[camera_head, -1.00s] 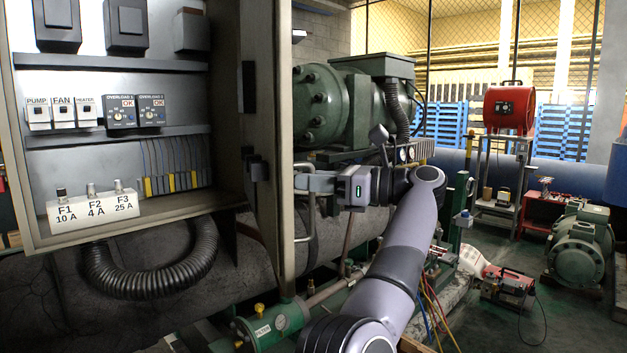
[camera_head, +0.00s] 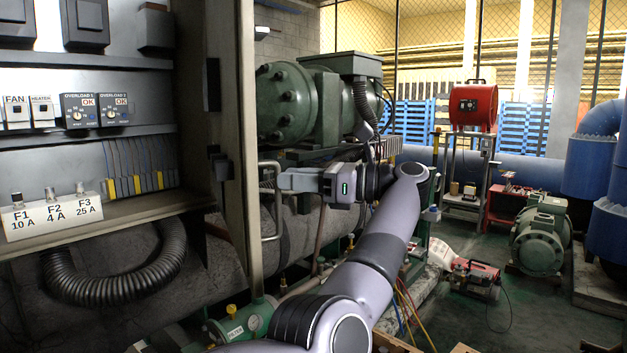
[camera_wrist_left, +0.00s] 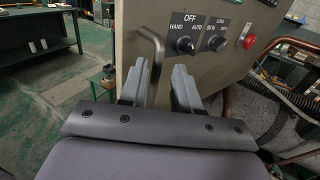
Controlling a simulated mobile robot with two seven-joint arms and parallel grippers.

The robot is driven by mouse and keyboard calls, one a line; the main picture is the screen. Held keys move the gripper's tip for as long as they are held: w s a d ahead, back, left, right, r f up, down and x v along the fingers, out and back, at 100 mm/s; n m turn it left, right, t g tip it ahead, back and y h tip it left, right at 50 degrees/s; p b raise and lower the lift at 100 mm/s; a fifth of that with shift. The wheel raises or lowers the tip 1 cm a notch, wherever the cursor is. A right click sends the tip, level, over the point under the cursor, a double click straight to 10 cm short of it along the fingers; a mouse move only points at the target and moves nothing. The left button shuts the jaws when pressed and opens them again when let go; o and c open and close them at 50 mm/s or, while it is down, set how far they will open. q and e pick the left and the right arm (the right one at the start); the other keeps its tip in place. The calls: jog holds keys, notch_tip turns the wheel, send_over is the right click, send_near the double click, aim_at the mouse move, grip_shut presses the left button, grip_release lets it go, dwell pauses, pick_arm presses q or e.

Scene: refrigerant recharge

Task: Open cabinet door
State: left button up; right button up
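The cabinet (camera_head: 95,231) is at the left in the head view with its inside showing. Its door (camera_head: 247,140) stands swung out, seen nearly edge-on. A bent metal rod handle (camera_head: 268,238) is on the door's outer face. My left gripper (camera_head: 283,180) is close beside the handle. In the left wrist view, its fingers (camera_wrist_left: 162,88) are spread, with the handle (camera_wrist_left: 155,50) in the gap between them and space on both sides. The door's outer face (camera_wrist_left: 215,15) shows knobs and a red button. My right gripper is in neither view.
A green compressor (camera_head: 290,105) and pipes are behind the door. A corrugated hose (camera_head: 115,285) hangs under the cabinet. A red machine (camera_head: 474,280) and a green motor (camera_head: 540,240) stand on the floor at right. Open floor (camera_wrist_left: 60,100) shows left of the door in the wrist view.

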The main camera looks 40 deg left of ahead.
pick_arm(q)
jog(key=shift+p+v, duration=0.5)
jog(key=shift+v, duration=1.3)
